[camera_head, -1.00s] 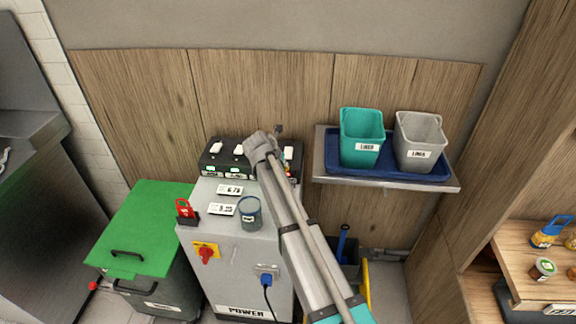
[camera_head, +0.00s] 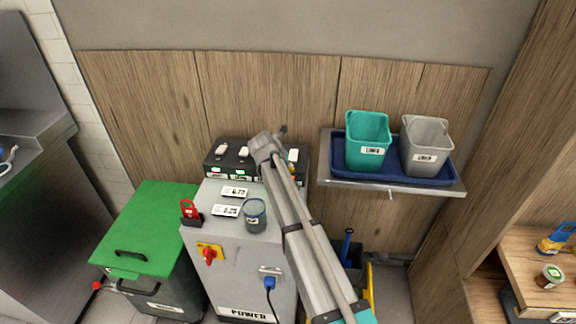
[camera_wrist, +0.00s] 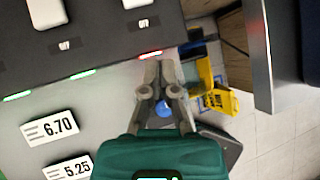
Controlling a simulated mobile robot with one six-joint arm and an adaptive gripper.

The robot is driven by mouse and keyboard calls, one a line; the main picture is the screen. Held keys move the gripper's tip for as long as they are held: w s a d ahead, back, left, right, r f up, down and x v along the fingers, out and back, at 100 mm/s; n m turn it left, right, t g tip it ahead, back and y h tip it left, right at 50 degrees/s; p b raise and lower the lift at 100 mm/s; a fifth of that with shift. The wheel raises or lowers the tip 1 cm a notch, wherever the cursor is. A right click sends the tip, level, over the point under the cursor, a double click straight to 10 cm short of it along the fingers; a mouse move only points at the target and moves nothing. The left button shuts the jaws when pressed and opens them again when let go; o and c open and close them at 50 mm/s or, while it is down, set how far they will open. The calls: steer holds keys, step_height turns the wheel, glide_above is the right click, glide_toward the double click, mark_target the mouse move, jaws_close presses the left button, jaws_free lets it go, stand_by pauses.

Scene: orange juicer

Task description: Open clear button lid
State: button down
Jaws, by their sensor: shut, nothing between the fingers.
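A translucent blue-grey round cover or cup (camera_head: 255,215) with a small label sits on the grey power cabinet (camera_head: 228,268). I cannot tell for sure whether it is the clear button lid. My gripper (camera_wrist: 160,66) is shut and empty in the wrist view. Its fingertips point toward the right part of the black panel's front edge, by a red light (camera_wrist: 150,54). A blue round thing (camera_wrist: 163,109) shows partly behind the fingers. In the head view my arm crosses the cabinet's right side and hides the gripper and part of the panel.
The black panel (camera_head: 228,161) carries several white switches and green lights. Price tags (camera_wrist: 50,127) lie left of my gripper. A metal shelf (camera_head: 392,186) with a blue tray, a teal bin (camera_head: 367,140) and a grey bin (camera_head: 426,146) is at right. A green-lidded bin (camera_head: 150,225) stands left.

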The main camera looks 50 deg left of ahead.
steer(key=shift+r, duration=0.15)
steer(key=shift+r+p, duration=0.65)
steer(key=shift+p, duration=0.1)
steer(key=shift+r, duration=0.1)
steer(key=p+v, duration=0.5)
steer(key=shift+w+a+r, duration=0.2)
steer(key=shift+w+r, duration=0.1)
steer(key=shift+r, duration=0.15)
steer(key=shift+a+p+v, duration=0.15)
steer(key=shift+p+v, duration=0.8)
steer(key=shift+v, duration=0.15)
steer(key=shift+a+p+v, duration=0.15)
steer(key=shift+p+v, duration=0.8)
steer(key=shift+v, duration=0.15)
steer(key=shift+w+r, duration=0.1)
